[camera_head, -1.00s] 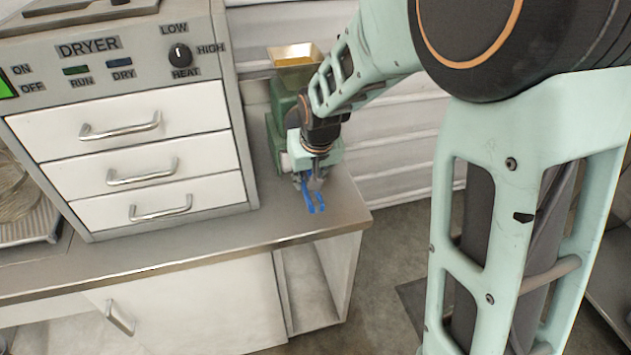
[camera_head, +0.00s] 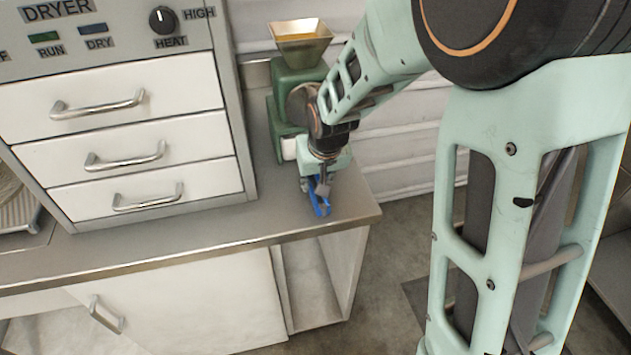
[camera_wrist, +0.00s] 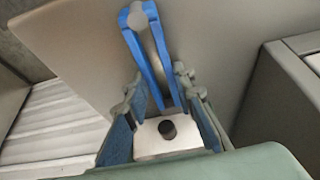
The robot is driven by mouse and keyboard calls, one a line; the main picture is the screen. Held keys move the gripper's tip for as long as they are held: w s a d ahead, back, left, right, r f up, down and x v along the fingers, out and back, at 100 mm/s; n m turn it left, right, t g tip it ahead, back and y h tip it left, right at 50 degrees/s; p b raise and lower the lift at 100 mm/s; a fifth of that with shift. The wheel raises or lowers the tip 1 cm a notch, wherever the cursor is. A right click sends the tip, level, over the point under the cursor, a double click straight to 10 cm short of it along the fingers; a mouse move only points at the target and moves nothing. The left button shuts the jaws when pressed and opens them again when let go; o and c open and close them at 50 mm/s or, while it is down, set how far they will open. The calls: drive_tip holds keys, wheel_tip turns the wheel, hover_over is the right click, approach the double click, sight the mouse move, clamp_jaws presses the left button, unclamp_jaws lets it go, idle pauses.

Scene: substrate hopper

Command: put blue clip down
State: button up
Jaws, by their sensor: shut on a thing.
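The blue clip (camera_head: 319,198) is at the right end of the grey counter (camera_head: 270,215), in the head view. My gripper (camera_head: 317,185) points down and is shut on the clip. In the wrist view the clip (camera_wrist: 150,50) reaches out beyond my gripper's fingers (camera_wrist: 160,100), with a grey round-ended part between its two blue arms. The counter surface lies behind the clip. I cannot tell whether the clip touches the counter.
A green machine with a yellow-filled hopper (camera_head: 300,45) stands right behind my gripper. The dryer (camera_head: 125,110) with three white drawers stands to the left. The counter's right edge is close to the clip. A strip of bare counter lies in front of the dryer.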

drive_tip(key=shift+f, duration=0.2)
drive_tip(key=o, duration=1.1)
drive_tip(key=shift+r, duration=0.1)
drive_tip(key=shift+r, duration=0.1)
